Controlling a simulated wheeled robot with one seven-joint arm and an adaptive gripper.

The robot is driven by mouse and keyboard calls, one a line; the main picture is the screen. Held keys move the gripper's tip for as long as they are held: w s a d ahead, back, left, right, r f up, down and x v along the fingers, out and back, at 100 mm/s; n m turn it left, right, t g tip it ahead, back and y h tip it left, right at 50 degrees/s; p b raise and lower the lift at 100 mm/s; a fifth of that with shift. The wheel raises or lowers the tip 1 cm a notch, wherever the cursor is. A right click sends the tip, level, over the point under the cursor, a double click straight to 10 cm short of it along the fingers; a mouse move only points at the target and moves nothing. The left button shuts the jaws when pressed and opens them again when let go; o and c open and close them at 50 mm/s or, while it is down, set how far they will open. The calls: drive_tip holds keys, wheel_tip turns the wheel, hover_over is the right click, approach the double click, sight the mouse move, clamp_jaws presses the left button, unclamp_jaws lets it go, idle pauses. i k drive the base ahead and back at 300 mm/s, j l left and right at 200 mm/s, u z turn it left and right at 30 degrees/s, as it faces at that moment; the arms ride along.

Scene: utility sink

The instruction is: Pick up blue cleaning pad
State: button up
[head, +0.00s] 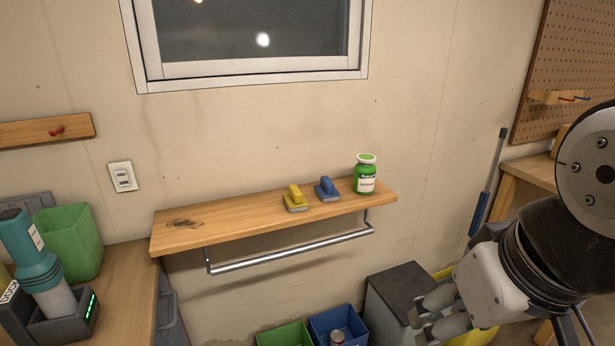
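In the head view, the blue cleaning pad (327,189) lies on the wooden wall shelf (222,230), handle up, right of the shelf's middle. A yellow cleaning pad (295,200) of similar shape lies just to its left. A green bottle with a white label (366,175) stands upright to its right. My gripper (428,318) is at the lower right, below the shelf and well apart from the pads. Its fingers point left, and I cannot tell how far apart the tips are. No object is visible in it.
A metal rail (290,252) hangs under the shelf. Green (285,335) and blue (338,322) bins and a dark grey box (403,285) stand below. A workbench (125,290) at left holds a teal device (38,258) and a green bin (72,240). The shelf's left half is mostly clear.

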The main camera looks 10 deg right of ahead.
sight(325, 191)
drive_tip(key=i+l+u, duration=0.35)
drive_tip(key=i, duration=0.15)
drive_tip(key=i+l+u, duration=0.7)
drive_tip(key=i+l, duration=0.15)
drive_tip(key=l, duration=0.25)
